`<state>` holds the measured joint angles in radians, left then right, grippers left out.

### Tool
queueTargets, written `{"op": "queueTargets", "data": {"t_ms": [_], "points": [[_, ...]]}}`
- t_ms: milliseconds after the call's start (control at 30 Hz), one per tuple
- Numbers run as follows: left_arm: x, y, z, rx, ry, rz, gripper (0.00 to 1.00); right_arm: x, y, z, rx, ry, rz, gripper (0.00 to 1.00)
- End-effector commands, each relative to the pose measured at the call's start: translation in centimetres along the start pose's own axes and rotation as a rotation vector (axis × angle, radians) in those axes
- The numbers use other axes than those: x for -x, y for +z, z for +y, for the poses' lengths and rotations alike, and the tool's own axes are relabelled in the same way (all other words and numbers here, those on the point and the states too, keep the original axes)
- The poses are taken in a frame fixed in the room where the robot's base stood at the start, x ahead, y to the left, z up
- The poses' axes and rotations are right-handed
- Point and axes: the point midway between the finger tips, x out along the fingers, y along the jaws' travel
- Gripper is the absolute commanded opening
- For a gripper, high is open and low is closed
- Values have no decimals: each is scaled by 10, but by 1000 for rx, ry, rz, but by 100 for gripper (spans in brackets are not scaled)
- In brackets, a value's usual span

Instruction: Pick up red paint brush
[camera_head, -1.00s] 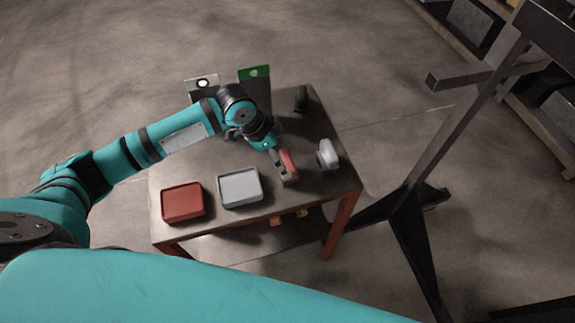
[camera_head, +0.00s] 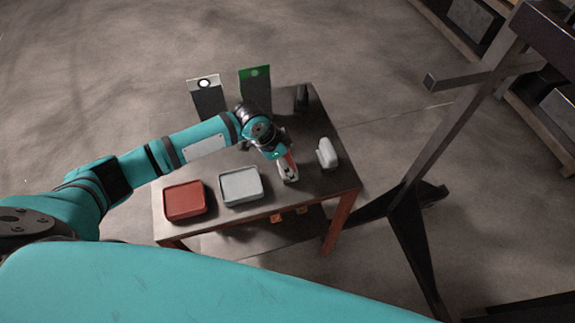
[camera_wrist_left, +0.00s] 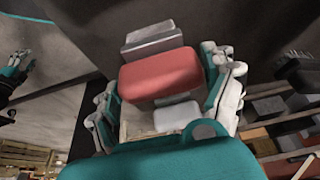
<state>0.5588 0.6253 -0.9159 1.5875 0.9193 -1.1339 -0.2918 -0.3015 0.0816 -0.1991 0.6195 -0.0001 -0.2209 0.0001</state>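The red paint brush (camera_head: 291,160) is on the dark table, mostly hidden under my left gripper (camera_head: 287,170) in the head view. In the left wrist view, its rounded red body (camera_wrist_left: 160,75) lies between the two spread fingers of my left gripper (camera_wrist_left: 165,95). One finger is close to each side of it; contact is not clear. Grey and pale parts show behind and in front of the red body, and I cannot tell whether they belong to it.
A white object (camera_head: 327,153) stands to the right of the brush, and a dark object (camera_head: 302,98) is at the back. A red tray (camera_head: 184,201) and a grey tray (camera_head: 240,186) are at the front left. Two upright panels, one white-topped (camera_head: 206,95) and one green-topped (camera_head: 255,88), stand at the back edge.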

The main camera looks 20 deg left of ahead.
Motion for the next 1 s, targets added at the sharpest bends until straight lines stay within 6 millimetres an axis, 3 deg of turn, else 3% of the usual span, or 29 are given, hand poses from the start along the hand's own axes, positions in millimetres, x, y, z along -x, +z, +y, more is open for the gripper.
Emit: {"op": "queueTargets", "data": {"t_ms": [100,567,900,1000], "points": [[0,0,0,0,0,1,47,0,0,0,0,0,1,40],[2,-1,0,0,-1,2,46,-1,-1,0,0,-1,2,40],[30,-13,-1,-2,-3,5,46,-15,-1,-3,0,-3,4,40],[34,-9,18,-4,4,1,46,-19,-1,-3,0,-3,4,40]]}}
